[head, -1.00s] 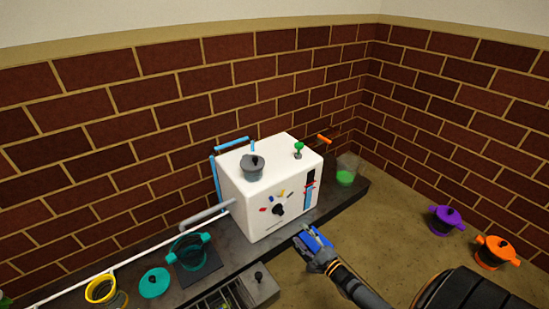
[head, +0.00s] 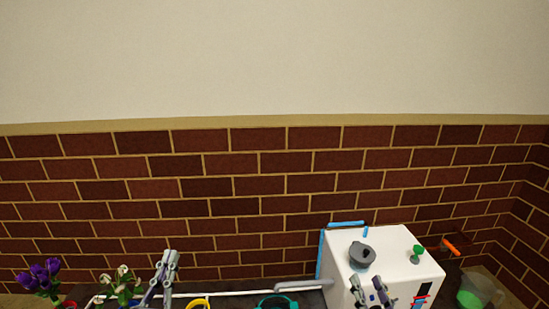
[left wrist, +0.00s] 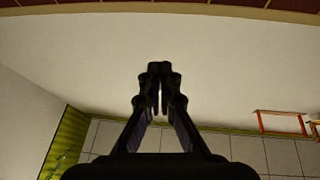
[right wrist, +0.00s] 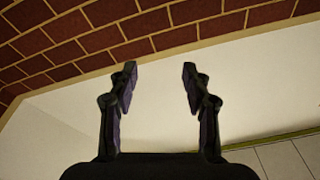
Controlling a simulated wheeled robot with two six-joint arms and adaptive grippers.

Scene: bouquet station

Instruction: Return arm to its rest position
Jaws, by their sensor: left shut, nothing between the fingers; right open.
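My left gripper (head: 171,262) points up at the lower left of the head view, beside the white flowers. In the left wrist view its fingertips (left wrist: 160,72) meet and hold nothing. My right gripper (head: 368,286) is raised in front of the white box at the lower right of the head view. In the right wrist view its fingers (right wrist: 158,90) stand wide apart with nothing between them. The lower parts of both arms are out of the head view.
The white box (head: 392,250) carries a grey lidded pot (head: 362,256) and a green knob (head: 416,254). A clear container with green content (head: 472,296) stands right of it. Purple flowers (head: 40,276), white flowers (head: 121,284), a yellow ring (head: 198,303) and a teal pot (head: 277,302) line the bottom edge. Brick wall (head: 230,200) stands behind.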

